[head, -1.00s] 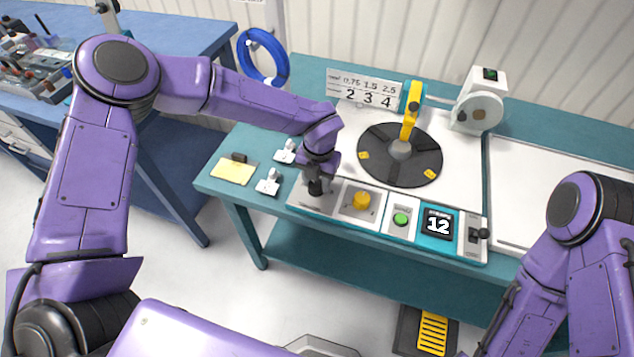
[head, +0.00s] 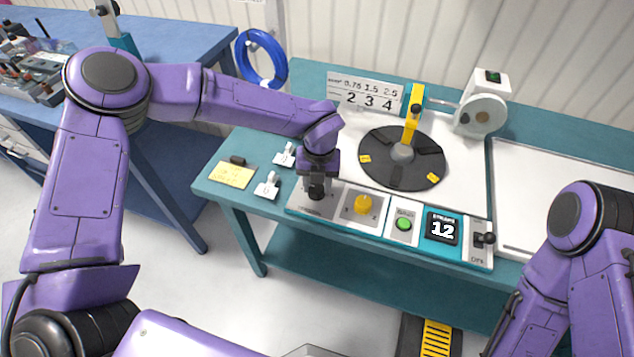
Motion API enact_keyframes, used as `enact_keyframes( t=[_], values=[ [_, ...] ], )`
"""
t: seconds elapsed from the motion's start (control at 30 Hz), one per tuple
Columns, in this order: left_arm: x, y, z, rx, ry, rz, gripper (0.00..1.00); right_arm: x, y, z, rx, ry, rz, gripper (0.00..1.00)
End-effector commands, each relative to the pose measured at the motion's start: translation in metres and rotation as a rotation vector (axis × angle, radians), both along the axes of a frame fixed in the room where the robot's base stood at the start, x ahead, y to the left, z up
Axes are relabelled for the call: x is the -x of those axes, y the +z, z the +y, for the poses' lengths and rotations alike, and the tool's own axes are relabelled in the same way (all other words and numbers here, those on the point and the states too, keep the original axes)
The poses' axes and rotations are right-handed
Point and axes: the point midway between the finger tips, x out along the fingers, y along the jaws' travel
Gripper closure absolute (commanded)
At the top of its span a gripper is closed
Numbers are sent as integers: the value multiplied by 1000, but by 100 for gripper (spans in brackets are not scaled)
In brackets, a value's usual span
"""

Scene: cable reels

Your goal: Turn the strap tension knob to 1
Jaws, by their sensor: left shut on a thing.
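A control panel runs along the front edge of the teal bench. My left gripper (head: 316,190) points down over the panel's leftmost plate (head: 319,208) and is shut on a dark knob there. The fingers hide most of the knob, so its pointer and setting cannot be read. To its right a yellow knob (head: 363,204) stands on its own plate, with a "2" visible at its right. My right arm shows at the lower right, but its gripper is out of the picture.
Right of the yellow knob are a green button (head: 404,224), a display reading 12 (head: 442,228) and a black lever switch (head: 484,240). Behind is a dark turntable (head: 430,176) with a yellow arm. A yellow note (head: 232,175) and white tags (head: 267,187) lie left.

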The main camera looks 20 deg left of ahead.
Motion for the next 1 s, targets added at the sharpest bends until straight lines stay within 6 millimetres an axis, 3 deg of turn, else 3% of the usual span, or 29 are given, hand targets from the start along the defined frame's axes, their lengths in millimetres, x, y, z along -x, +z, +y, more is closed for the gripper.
enact_keyframes(
  t=[0.1,0.13,0.2,0.57,0.9,1.0],
  values=[
    [-1,1,0,0,3,-2,88,0,0,0,0,0,0,44],
    [-1,1,0,0,2,-2,48,0,0,0,0,0,0,44],
    [-1,1,0,0,2,-2,32,0,0,0,0,0,0,44],
    [-1,8,0,1,2,-3,32,0,-3,0,0,0,0,44],
    [-2,84,-3,1,2,-4,32,0,-18,0,0,0,0,44],
    [-2,98,-3,0,2,-3,32,0,-19,0,0,0,0,44]
  ],
)
